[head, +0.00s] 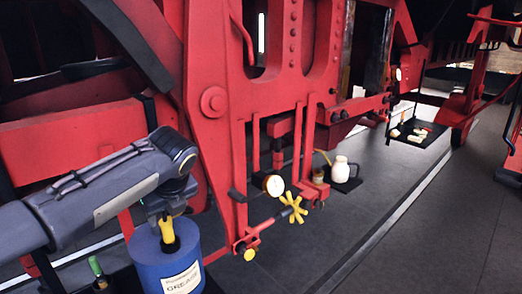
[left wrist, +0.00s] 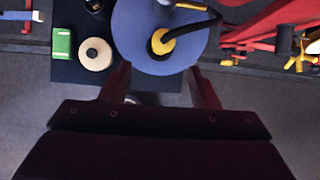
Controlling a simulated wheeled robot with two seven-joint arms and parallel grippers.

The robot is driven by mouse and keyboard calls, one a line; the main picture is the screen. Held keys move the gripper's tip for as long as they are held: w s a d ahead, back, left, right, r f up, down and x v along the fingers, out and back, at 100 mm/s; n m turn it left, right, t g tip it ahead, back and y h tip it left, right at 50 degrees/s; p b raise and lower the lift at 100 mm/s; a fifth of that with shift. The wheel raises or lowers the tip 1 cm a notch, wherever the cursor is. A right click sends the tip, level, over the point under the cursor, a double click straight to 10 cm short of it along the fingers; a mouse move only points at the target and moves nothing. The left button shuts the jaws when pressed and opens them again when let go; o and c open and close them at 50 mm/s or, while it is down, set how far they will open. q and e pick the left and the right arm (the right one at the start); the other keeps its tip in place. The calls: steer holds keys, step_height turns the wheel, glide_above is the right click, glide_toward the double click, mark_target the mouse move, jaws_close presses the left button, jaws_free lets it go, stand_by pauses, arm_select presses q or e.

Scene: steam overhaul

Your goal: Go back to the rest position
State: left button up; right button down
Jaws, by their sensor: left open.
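My left arm comes in from the left in the head view, its wrist over a blue grease bucket (head: 168,262). In the left wrist view my left gripper (left wrist: 161,72) is open, with its two fingers apart and nothing held between them. The same blue bucket (left wrist: 140,40) lies just beyond the fingertips, with a yellow fitting (left wrist: 162,41) and a black hose on its top. The fitting also shows in the head view (head: 168,230), below my wrist. I cannot tell whether a finger touches the bucket. My right gripper is not in view.
Red locomotive framework (head: 212,103) stands close behind my left arm. A gauge (head: 274,186) and a yellow handwheel (head: 292,207) stick out right of the bucket. A green box (left wrist: 62,43) and a cream-topped round item (left wrist: 95,54) stand beside it. Grey floor (head: 400,235) is clear at right.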

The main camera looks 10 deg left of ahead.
arm_select(q)
steer(key=s+d+f+n+h, duration=0.2)
steer(key=s+f+n, duration=0.3)
steer(key=s+n, duration=0.3)
steer(key=s+d+f+n+t+h+b, duration=0.1)
steer(key=s+d+f+n+h, duration=0.2)
steer(key=s+n, duration=0.5)
steer(key=s+d+f+n+h+b, duration=0.1)
steer(key=s+d+f+n+h, duration=0.1)
steer(key=s+f+n, duration=0.4)
steer(key=s+n, duration=0.3)
steer(key=n, duration=0.2)
steer(key=shift+d+f+n+t+h, duration=0.3)
steer(key=shift+d+t+h, duration=0.1)
steer(key=shift+s, duration=0.1)
